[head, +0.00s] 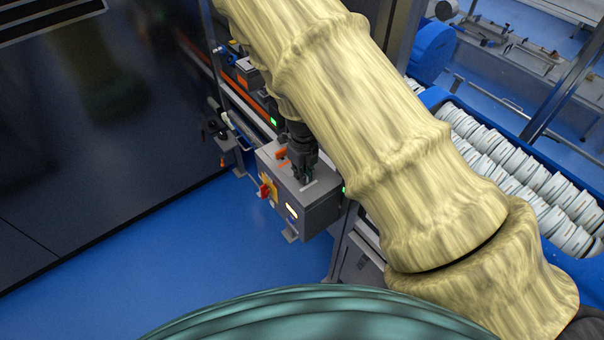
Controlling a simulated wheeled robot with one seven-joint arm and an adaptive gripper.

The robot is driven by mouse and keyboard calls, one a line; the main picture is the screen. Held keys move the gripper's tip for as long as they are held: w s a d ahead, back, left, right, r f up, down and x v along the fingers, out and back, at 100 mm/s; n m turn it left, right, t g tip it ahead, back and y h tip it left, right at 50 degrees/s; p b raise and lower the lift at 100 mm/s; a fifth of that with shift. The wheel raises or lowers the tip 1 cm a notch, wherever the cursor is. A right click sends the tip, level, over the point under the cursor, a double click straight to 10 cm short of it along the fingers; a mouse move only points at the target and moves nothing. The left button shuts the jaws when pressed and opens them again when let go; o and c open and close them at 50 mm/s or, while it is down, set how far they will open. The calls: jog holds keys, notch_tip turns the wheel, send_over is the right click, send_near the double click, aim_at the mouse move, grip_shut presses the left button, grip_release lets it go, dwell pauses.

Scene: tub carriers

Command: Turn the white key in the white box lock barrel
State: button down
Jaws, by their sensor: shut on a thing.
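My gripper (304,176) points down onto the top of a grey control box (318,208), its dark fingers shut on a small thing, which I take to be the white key. The key itself is too small and too hidden by the fingers to make out. A small pale patch (309,186) shows on the box top right beside the fingertips; I cannot tell if it is part of the white lock. The lock barrel and the key's angle are hidden.
My sleeved arm covers the middle. Blue floor (180,245) is clear.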

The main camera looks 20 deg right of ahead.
dwell(0.3)
jog(key=shift+m, duration=1.5)
jog(key=shift+n, duration=1.1)
jog(key=c, duration=1.4)
grip_release()
jog(key=shift+c, duration=0.2)
jog(key=shift+r, duration=0.1)
